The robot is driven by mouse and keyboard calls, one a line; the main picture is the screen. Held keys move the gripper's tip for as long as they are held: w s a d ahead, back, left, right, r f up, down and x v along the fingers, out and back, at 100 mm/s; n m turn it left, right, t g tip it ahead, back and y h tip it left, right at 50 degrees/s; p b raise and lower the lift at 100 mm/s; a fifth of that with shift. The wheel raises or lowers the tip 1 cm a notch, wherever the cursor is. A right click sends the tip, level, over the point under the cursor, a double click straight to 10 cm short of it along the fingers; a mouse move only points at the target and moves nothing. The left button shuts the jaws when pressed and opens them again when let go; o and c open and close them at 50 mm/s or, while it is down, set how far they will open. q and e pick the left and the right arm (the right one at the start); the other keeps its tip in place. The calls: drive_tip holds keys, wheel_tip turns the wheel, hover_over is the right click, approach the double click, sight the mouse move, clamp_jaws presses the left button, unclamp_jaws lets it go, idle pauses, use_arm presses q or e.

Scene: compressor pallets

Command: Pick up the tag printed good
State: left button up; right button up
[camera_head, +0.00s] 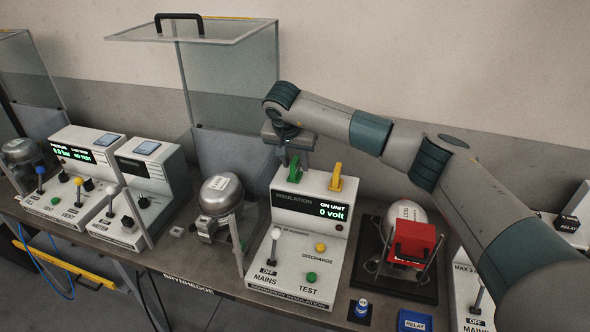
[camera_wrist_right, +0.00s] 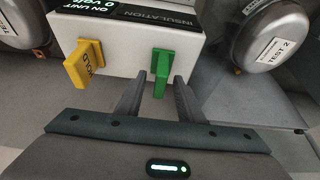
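A green tag (camera_head: 294,169) stands upright on top of the white insulation unit (camera_head: 300,247); it also shows in the wrist view (camera_wrist_right: 160,68). No print on it is readable. A yellow tag (camera_head: 336,177) stands to its right in the head view; in the wrist view it reads HOLD (camera_wrist_right: 84,67). My right gripper (camera_head: 293,152) points down just above the green tag. In the wrist view its two fingers (camera_wrist_right: 157,84) are apart, one on each side of the green tag, with gaps visible. My left gripper is not in view.
Left of the unit a silver compressor (camera_head: 221,195) stands by a clear guard with a raised lid (camera_head: 190,30).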

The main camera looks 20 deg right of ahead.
clamp_jaws()
